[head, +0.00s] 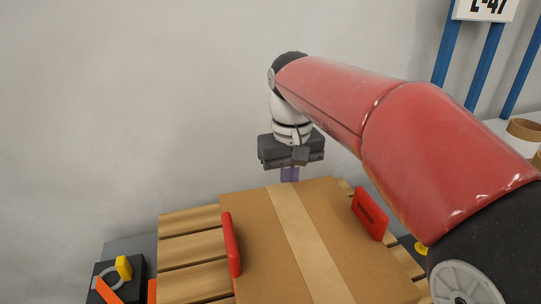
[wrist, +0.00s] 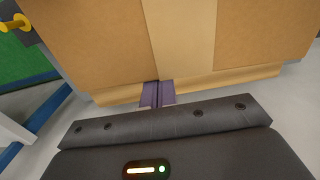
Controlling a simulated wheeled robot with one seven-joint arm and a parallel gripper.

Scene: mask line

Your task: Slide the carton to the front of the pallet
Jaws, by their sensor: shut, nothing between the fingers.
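The carton (head: 265,245) is a brown box with a paler tape strip along its top. It sits on the wooden pallet (head: 180,248), with bare slats showing to its left and a little at its right. In the wrist view the carton (wrist: 105,45) fills the upper part. My gripper (head: 290,175) is at the carton's far edge, near the tape strip. Its purple fingers (wrist: 157,93) are together and empty, pointing at the carton's far side. I cannot tell whether they touch it.
A red upright plate (head: 231,245) stands along the carton's left side and another red plate (head: 370,214) at its right. A dark box with yellow and orange parts (head: 122,272) is at the lower left. A grey wall (head: 120,100) is behind. Blue posts (head: 483,65) stand at the upper right.

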